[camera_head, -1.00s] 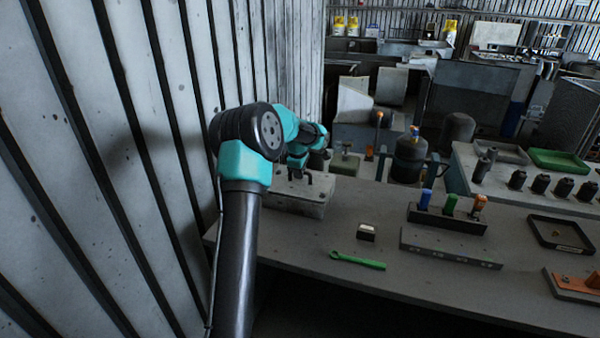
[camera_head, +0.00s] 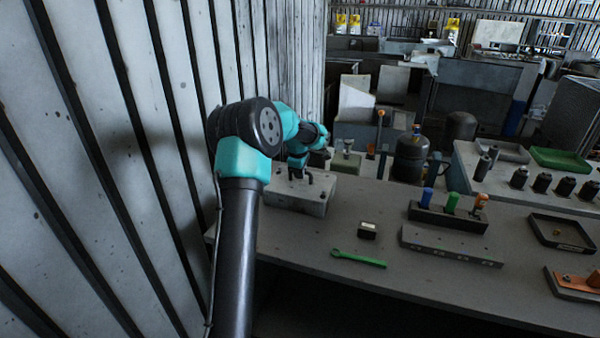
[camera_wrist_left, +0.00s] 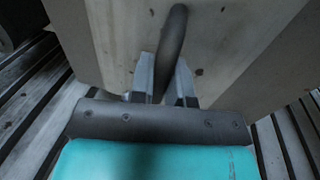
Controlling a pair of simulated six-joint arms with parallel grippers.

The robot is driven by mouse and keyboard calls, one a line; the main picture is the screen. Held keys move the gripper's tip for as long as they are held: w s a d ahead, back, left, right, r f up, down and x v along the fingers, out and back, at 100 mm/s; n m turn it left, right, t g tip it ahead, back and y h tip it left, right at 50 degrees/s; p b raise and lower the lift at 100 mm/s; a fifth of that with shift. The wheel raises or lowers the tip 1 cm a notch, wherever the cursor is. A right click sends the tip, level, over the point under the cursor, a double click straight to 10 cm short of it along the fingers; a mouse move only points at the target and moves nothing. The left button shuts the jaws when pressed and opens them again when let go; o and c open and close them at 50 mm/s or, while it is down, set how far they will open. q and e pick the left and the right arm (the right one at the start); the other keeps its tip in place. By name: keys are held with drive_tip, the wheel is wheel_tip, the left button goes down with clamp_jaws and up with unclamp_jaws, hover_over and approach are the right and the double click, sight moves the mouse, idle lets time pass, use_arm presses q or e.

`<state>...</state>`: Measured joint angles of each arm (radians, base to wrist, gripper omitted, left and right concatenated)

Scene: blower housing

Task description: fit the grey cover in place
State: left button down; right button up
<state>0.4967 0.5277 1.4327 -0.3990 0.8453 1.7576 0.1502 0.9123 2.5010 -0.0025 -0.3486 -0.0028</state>
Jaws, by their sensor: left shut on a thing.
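The grey cover (camera_head: 312,193) is a pale grey, block-like piece at the far left end of the bench, and it seems to sit on or at the bench top. Its spotted flat face fills much of the left wrist view (camera_wrist_left: 225,45), with a dark bar handle (camera_wrist_left: 175,30) standing on it. My left gripper (camera_head: 298,177) is at the top of this piece. In the wrist view its fingers (camera_wrist_left: 163,75) are shut on the dark handle, one on each side. What lies beneath the piece is hidden. My right gripper is not in view.
On the bench (camera_head: 310,250) lie a green wrench (camera_head: 358,259), a small dark box (camera_head: 367,230), a rack with coloured-handled tools (camera_head: 447,217), a grey bar (camera_head: 450,246) and a black tray (camera_head: 561,234). A ribbed metal wall (camera_head: 120,150) stands close on the left.

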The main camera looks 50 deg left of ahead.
use_arm(q)
drive_tip(key=shift+a+f, duration=0.1)
drive_tip(key=c, duration=1.4)
unclamp_jaws()
drive_tip(key=shift+w+f, duration=0.1)
drive_tip(key=shift+w, duration=0.05)
drive_tip(key=o, duration=0.9)
drive_tip(key=shift+r, duration=4.05)
